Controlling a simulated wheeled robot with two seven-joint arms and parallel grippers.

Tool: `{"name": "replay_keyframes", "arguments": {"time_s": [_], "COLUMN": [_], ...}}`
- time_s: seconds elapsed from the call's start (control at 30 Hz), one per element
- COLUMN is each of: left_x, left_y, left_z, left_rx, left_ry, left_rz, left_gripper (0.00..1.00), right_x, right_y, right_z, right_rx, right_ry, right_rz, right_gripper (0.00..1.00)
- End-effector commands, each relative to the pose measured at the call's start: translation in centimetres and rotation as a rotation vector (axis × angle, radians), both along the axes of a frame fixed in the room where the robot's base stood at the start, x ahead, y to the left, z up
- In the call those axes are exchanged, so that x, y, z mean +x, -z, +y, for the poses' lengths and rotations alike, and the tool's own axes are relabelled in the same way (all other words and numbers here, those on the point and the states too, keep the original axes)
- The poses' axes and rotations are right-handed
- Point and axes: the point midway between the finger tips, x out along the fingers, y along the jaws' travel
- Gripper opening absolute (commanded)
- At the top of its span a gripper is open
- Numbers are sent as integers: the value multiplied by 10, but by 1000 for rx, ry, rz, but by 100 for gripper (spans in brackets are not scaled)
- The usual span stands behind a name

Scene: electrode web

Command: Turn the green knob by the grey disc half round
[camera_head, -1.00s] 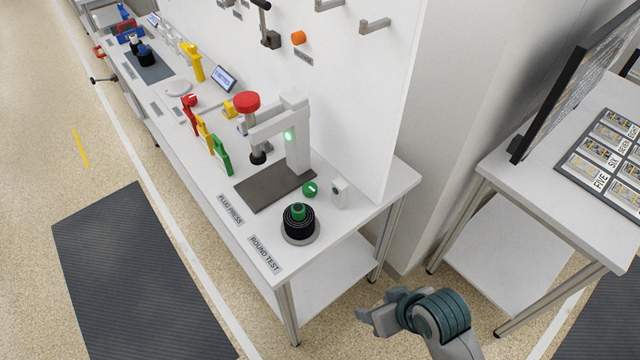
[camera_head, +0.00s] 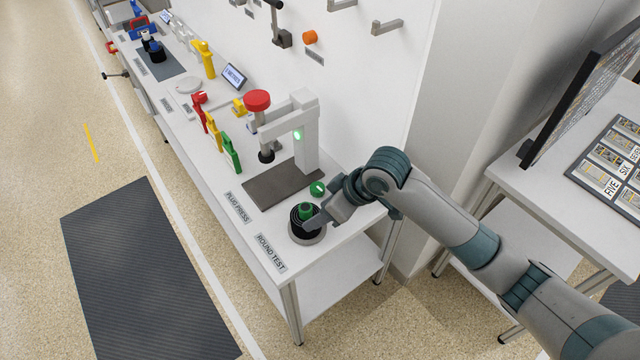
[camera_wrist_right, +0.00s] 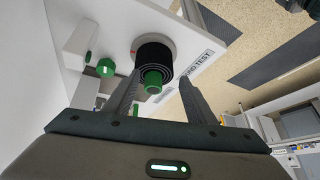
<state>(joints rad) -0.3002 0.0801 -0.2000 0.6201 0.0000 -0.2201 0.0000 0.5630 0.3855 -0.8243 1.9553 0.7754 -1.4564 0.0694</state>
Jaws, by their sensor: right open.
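A small green knob (camera_head: 317,188) with a white mark stands on the bench near the grey disc (camera_head: 305,238). It also shows in the right wrist view (camera_wrist_right: 105,68), left of my fingers. A black ribbed round piece (camera_head: 297,218) with a green core (camera_head: 306,211) sits on the disc and hides most of it. My right gripper (camera_head: 322,219) is open and empty beside the black piece. In the right wrist view the black piece (camera_wrist_right: 155,52) and its green core (camera_wrist_right: 152,82) appear between the fingers (camera_wrist_right: 158,88); I cannot tell whether they touch it. My left gripper is not in view.
A press (camera_head: 305,140) with a red top (camera_head: 257,100) and dark base plate (camera_head: 268,190) stands behind the disc. A small white block (camera_wrist_right: 82,40) stands by the knob. Red, yellow and green pieces line the bench to the left. The bench's front corner is clear.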

Motion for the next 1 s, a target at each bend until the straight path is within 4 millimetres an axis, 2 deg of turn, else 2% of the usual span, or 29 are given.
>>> {"name": "replay_keyframes", "arguments": {"time_s": [0.03, 0.3, 0.5, 0.7, 1.0], "left_x": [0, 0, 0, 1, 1], "left_y": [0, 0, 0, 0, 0], "left_z": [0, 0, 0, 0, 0], "left_rx": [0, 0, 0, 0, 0], "left_ry": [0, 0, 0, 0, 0], "left_rz": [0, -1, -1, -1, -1], "left_gripper": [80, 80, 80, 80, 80], "right_x": [12, 64, 95, 106, 106], "right_y": [-8, -46, -74, -86, -86], "right_z": [-3, -24, -45, -55, -55], "right_rx": [-18, -101, -146, -162, -162], "right_ry": [-11, -39, -22, -11, -10], "right_rz": [-7, 2, 12, 18, 19], "right_gripper": [50, 50, 50, 50, 50]}}
